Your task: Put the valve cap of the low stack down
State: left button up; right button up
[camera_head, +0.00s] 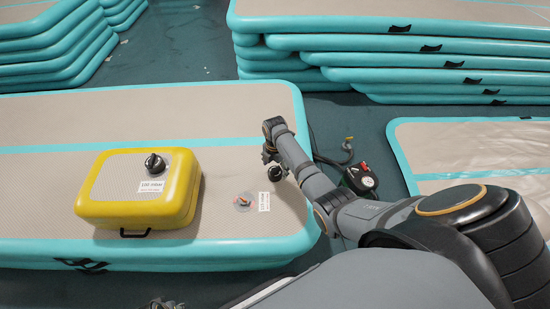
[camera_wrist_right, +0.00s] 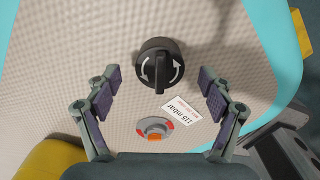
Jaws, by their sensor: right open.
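The low stack (camera_head: 110,110) is a beige mat with turquoise sides at the left of the head view. The black valve cap (camera_head: 276,173) is on its top near the right end; in the wrist view it has white arrows (camera_wrist_right: 160,66). An open valve (camera_head: 243,201) with red marks lies beside a "115 mbar" label; the wrist view also shows this valve (camera_wrist_right: 154,128). My right gripper (camera_head: 269,152) is open at the cap, its fingers spread on either side with gaps. Whether the cap rests fully on the mat is hard to tell. My left gripper is not in view.
A yellow inflatable block (camera_head: 120,192) with a black knob (camera_head: 154,163) sits on the stack. A dark pump-like device with a gauge (camera_head: 360,180) is on the floor to the right. Another mat (camera_head: 460,150) lies at right; taller stacks (camera_head: 400,45) stand behind.

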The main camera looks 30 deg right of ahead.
aim_at(275, 169)
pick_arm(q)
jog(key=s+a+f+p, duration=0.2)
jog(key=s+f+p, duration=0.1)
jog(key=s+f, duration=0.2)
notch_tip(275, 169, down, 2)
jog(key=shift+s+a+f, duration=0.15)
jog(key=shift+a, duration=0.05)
pick_arm(e)
notch_tip(275, 169, up, 11)
jog(key=shift+f, duration=0.2)
